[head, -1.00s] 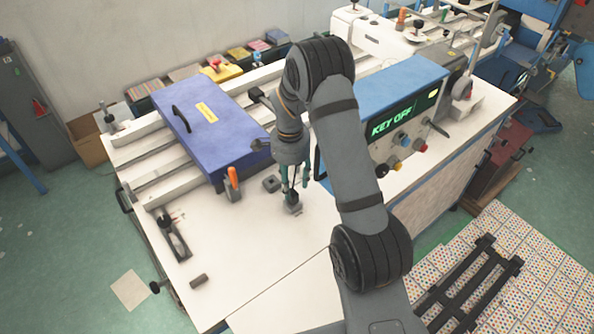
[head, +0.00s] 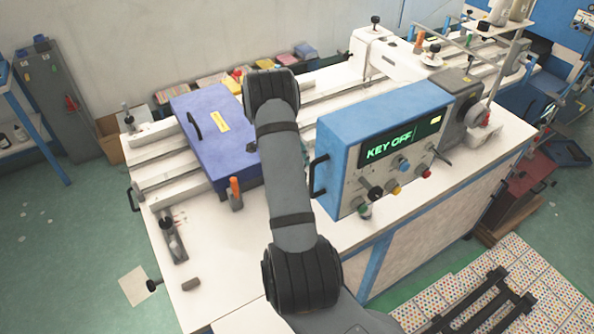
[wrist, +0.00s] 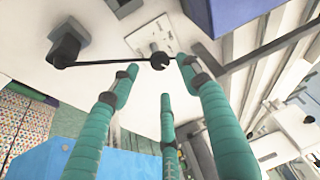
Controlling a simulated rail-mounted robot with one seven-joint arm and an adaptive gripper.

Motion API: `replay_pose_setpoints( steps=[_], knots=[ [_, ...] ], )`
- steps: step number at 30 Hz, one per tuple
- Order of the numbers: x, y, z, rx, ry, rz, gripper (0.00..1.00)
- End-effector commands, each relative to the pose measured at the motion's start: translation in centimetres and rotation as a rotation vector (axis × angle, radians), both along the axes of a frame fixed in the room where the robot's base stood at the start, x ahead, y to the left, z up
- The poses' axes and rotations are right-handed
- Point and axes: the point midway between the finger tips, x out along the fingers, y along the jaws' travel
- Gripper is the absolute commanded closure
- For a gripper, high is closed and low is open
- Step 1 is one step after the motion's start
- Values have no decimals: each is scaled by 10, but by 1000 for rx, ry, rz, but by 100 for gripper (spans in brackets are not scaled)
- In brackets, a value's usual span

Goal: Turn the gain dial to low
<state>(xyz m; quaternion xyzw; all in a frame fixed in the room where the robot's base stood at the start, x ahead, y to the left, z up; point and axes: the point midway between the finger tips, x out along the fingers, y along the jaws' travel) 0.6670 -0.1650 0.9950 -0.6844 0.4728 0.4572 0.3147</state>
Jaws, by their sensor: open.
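The blue control box (head: 372,118) stands on the white bench and its screen reads KEY OFF. Its front panel carries several knobs: blue (head: 404,163), yellow (head: 396,190), red (head: 425,173), green (head: 361,208) and black (head: 442,155). A black-headed part (head: 375,192) also sticks out of the panel. I cannot read the labels, so I cannot tell which is the gain dial or where it points. My gripper is hidden behind my arm in the head view. In the wrist view my gripper (wrist: 160,78) is open, its teal fingers spread, with nothing held.
A purple-blue case (head: 215,130) lies on rails at the left. An orange-handled tool (head: 235,190) stands before it. A thin dark rod with a round hub (wrist: 159,61) shows beyond my fingertips in the wrist view. The front bench strip (head: 215,250) is mostly clear.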

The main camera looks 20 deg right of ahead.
Motion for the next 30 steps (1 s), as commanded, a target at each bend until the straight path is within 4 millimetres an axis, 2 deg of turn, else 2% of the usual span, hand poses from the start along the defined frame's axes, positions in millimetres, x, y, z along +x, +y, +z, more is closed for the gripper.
replay_pose_setpoints(
  steps=[6, 12, 23, 30],
  knots=[
    [4, -13, -32, 2, 2, 1, 54],
    [7, -20, -51, 2, 1, 0, 54],
    [8, -21, -56, 1, -1, -1, 54],
    [8, -21, -56, 1, -1, -1, 67]
  ],
)
